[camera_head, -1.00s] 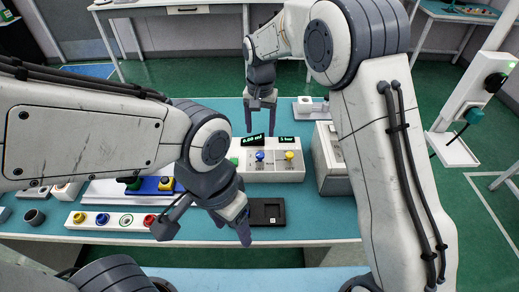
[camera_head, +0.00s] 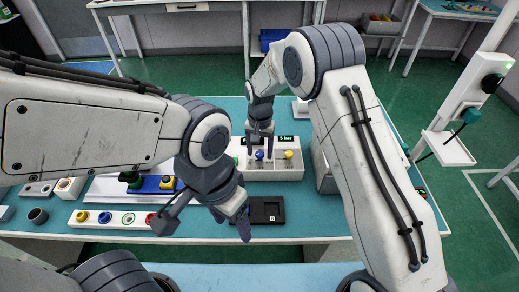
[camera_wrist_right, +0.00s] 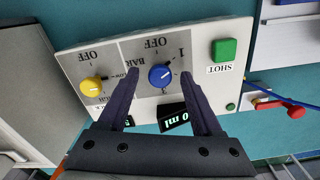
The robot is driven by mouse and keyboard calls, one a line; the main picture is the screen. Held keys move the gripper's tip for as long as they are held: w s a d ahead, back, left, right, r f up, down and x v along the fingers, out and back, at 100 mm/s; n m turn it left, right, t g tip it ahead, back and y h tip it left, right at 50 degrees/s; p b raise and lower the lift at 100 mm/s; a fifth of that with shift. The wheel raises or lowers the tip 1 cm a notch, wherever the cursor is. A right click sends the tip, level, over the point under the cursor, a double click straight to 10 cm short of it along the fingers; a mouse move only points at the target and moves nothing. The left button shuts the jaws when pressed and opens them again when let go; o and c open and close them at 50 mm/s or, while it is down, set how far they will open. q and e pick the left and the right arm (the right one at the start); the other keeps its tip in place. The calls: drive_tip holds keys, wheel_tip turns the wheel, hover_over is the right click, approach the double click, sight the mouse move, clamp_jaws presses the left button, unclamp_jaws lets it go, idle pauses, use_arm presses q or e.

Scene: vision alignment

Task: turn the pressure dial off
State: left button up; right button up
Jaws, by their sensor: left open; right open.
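The pressure dial is a blue knob (camera_head: 259,155) marked BAR on a white dispenser box (camera_head: 275,174). In the right wrist view the blue knob (camera_wrist_right: 162,76) has a white pointer line aimed at the "1" mark, to the right of OFF. My right gripper (camera_head: 260,146) is open above the blue knob; in the wrist view its two fingers (camera_wrist_right: 160,73) lie on either side of it. I cannot tell whether they touch it. My left gripper (camera_head: 204,228) is open and empty near the table's front edge, left of a black tray (camera_head: 266,211).
A yellow knob (camera_head: 288,154) sits right of the blue one. A green SHOT button (camera_wrist_right: 224,50) is on the same panel. A row of coloured rings (camera_head: 127,220) lies at the left front. A grey box (camera_head: 326,175) stands close right of the dispenser.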

clamp_jaws()
drive_tip(key=shift+n, duration=0.4)
drive_tip(key=n, duration=0.4)
drive_tip(key=shift+n, duration=0.4)
drive_tip(key=n, duration=0.6)
drive_tip(key=shift+n, duration=0.3)
unclamp_jaws()
